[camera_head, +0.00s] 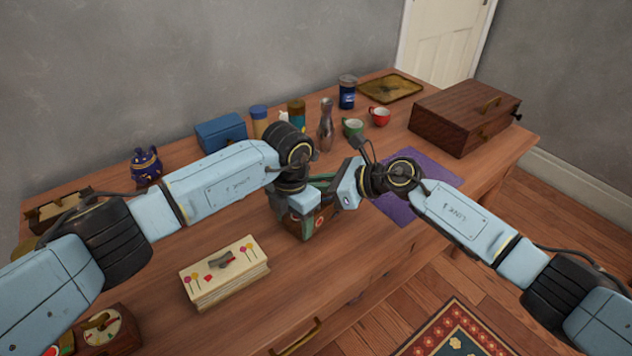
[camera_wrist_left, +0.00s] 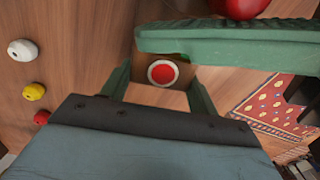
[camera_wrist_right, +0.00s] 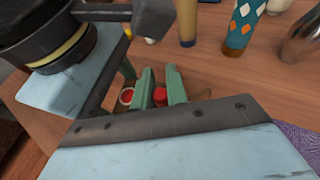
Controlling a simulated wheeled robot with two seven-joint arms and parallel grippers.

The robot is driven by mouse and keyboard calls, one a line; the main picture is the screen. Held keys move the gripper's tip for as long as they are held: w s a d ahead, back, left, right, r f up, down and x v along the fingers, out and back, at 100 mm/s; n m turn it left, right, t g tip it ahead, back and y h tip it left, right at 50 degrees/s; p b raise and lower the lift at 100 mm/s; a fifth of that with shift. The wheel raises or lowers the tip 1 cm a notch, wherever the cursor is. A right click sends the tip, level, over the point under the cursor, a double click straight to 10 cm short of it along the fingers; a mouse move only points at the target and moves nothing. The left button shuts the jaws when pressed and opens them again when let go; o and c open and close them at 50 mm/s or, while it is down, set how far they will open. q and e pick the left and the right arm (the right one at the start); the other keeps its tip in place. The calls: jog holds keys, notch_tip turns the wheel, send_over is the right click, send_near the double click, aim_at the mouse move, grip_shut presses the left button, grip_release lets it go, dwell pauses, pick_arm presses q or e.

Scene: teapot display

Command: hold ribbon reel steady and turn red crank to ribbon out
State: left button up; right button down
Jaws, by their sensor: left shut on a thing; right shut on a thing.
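The ribbon reel (camera_wrist_left: 162,73) shows in the left wrist view as a small brown body with a red, white-rimmed disc, between the green fingers of my left gripper (camera_wrist_left: 160,98). My left gripper is shut on it; in the head view its wrist and fingers hide most of the reel. The red crank knob (camera_wrist_right: 160,96) sits between the green fingers of my right gripper (camera_wrist_right: 160,90), which is shut on it. The red knob also shows at the top of the left wrist view (camera_wrist_left: 238,8), beside a large green finger. The ribbon itself cannot be made out.
A cream box (camera_head: 225,275) with a grey lever stands front left. A wooden chest (camera_head: 465,118) stands right, near a purple mat (camera_head: 430,170). Bare tabletop lies around the cream box.

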jog(key=shift+s+d+f+n+g+y, duration=0.1)
jog(key=shift+d+n+g+y, duration=0.05)
jog(key=shift+n+g, duration=0.85)
jog(key=shift+s+d+r+n+g+y, duration=0.1)
jog(key=shift+d+n+g+y, duration=0.1)
jog(key=shift+n+g, duration=0.75)
jog(key=shift+d+f+n+g+y, duration=0.15)
jog(key=shift+n+g, duration=0.6)
jog(key=shift+g, duration=0.4)
jog(key=shift+s, duration=0.1)
jog(key=c, duration=1.4)
grip_release()
jog(key=shift+g, duration=0.3)
jog(key=shift+n, duration=0.3)
jog(key=v, duration=1.2)
jog(key=shift+c, duration=0.3)
